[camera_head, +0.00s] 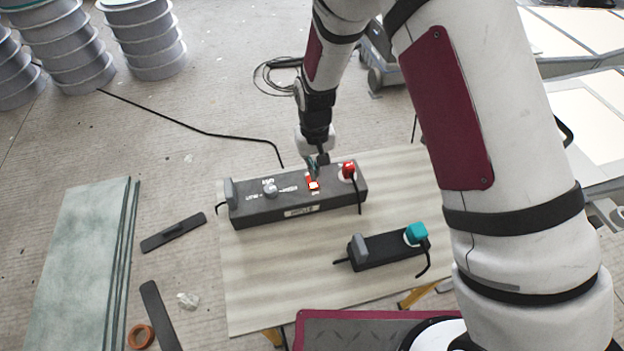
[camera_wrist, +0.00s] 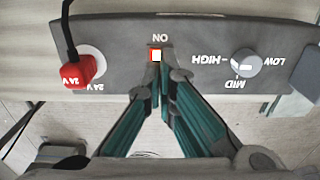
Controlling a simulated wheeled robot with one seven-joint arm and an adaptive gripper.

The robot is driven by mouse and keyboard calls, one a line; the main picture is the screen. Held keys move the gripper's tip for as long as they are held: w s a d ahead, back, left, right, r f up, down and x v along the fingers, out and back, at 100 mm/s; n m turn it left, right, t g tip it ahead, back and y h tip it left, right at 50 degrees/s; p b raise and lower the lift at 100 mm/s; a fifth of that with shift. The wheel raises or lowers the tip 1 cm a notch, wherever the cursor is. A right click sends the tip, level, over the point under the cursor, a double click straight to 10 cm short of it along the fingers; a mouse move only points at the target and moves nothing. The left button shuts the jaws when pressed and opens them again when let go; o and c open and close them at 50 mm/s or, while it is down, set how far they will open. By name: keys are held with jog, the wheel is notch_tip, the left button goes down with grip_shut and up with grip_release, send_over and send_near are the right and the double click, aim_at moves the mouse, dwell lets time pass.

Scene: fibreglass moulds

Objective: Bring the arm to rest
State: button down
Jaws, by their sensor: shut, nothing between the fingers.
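My gripper (camera_wrist: 160,88) is shut and empty, its fingertips right at the red-framed lit switch (camera_wrist: 156,56) marked ON in the wrist view. Whether they touch it I cannot tell. In the head view my gripper (camera_head: 314,172) reaches down over the dark grey control box (camera_head: 240,208), close to the lit switch (camera_head: 314,185). The box carries a grey knob (camera_head: 270,190) with LOW, MID and HIGH marks; the knob (camera_wrist: 246,63) also shows in the wrist view. A red plug (camera_head: 348,170) sits in the box's socket, marked 24 V in the wrist view (camera_wrist: 84,70).
The box stands on a pale table (camera_head: 290,285). A smaller black box (camera_head: 385,250) with a teal plug (camera_head: 416,232) stands nearer on it. Stacked drums (camera_head: 150,40) stand at the back left. Greenish panels (camera_head: 80,260) and an orange tape roll (camera_head: 141,336) lie at left.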

jog(key=shift+r, duration=0.7)
jog(key=s+d+r+t, duration=0.15)
jog(key=d+r, duration=0.25)
jog(key=r, duration=0.4)
jog(key=s+d+r+m, duration=0.1)
jog(key=s+d+r, duration=0.15)
jog(key=r, duration=0.55)
jog(key=s+d+r+t, duration=0.1)
jog(key=d+r, duration=0.3)
jog(key=r, duration=0.4)
jog(key=s+d+r+m+t, duration=0.1)
jog(key=s+d+r, duration=0.4)
jog(key=s, duration=0.4)
jog(key=s+d+r+m+t, duration=0.1)
jog(key=s+d+r, duration=0.3)
jog(key=s, duration=0.6)
jog(key=shift+s+d+r+t, duration=0.15)
jog(key=shift+d+r+t, duration=0.2)
jog(key=shift+r, duration=0.6)
